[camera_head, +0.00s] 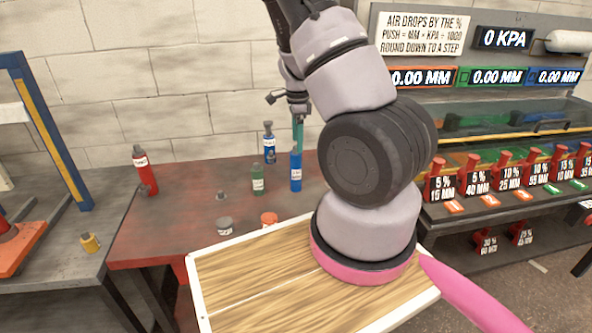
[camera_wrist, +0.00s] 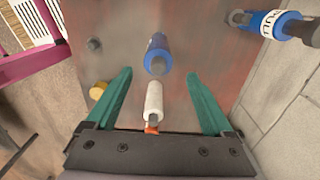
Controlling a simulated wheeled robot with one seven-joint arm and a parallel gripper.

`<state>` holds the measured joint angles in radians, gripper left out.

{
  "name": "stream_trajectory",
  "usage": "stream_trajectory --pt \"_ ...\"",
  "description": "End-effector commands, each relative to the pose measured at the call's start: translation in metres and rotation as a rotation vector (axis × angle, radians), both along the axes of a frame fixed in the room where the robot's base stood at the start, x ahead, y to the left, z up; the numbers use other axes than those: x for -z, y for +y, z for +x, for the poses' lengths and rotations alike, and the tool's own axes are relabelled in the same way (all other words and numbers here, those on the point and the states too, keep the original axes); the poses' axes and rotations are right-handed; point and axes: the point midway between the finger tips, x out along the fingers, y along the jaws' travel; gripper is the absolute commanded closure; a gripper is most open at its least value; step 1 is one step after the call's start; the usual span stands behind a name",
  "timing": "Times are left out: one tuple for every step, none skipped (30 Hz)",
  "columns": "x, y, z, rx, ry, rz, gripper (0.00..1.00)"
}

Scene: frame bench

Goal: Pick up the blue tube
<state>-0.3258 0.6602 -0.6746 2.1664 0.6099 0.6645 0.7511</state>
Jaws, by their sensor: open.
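A slim blue tube (camera_head: 296,175) stands upright on the red bench, below my gripper. A second blue container (camera_head: 268,145) with a white label and a dark top stands behind it to the left; a labelled blue container with a dark end also shows at the top right of the wrist view (camera_wrist: 272,23). My gripper (camera_head: 298,146) is open, its teal fingers pointing down. In the wrist view, a blue cylinder (camera_wrist: 157,55) lies in line with the gap, just past the fingertips, and a white cylinder (camera_wrist: 153,100) shows between the fingers. Neither finger visibly touches them.
A green bottle (camera_head: 258,180), a grey jar (camera_head: 225,226) and an orange-topped jar (camera_head: 268,218) stand left of the blue tube. A red bottle (camera_head: 145,170) is farther left. A white-rimmed wooden tray (camera_head: 250,285) is in front. The bench's left part is fairly clear.

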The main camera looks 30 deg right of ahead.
Motion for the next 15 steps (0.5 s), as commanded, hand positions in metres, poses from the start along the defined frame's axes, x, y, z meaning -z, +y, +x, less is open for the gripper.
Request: stream_trajectory --pt "0.010 -0.001 -0.001 0.001 0.004 0.000 0.14" --pt "0.014 -0.001 -0.002 0.003 0.004 0.001 0.14" --pt "0.021 0.000 -0.001 0.001 0.004 0.000 0.14" --pt "0.025 0.000 -0.001 0.000 0.003 0.001 0.14" --pt "0.028 0.000 -0.001 0.000 0.003 0.001 0.14" --pt "0.033 0.000 -0.001 0.001 0.002 0.002 0.14" --pt "0.035 0.000 -0.001 0.000 0.002 0.002 0.14" --pt "0.037 0.000 -0.001 -0.001 0.002 0.001 0.14" --pt "0.039 0.001 -0.001 -0.002 0.002 0.002 0.14" --pt "0.041 0.001 -0.001 -0.002 0.002 0.002 0.14" --pt "0.043 0.001 -0.001 -0.001 0.002 0.002 0.14" --pt "0.048 0.002 -0.001 -0.002 0.003 0.002 0.14" --pt "0.052 0.002 -0.002 -0.001 0.003 0.002 0.14" --pt "0.057 0.003 -0.002 -0.001 0.004 0.001 0.14" --pt "0.063 0.004 -0.002 0.000 0.004 0.002 0.14"
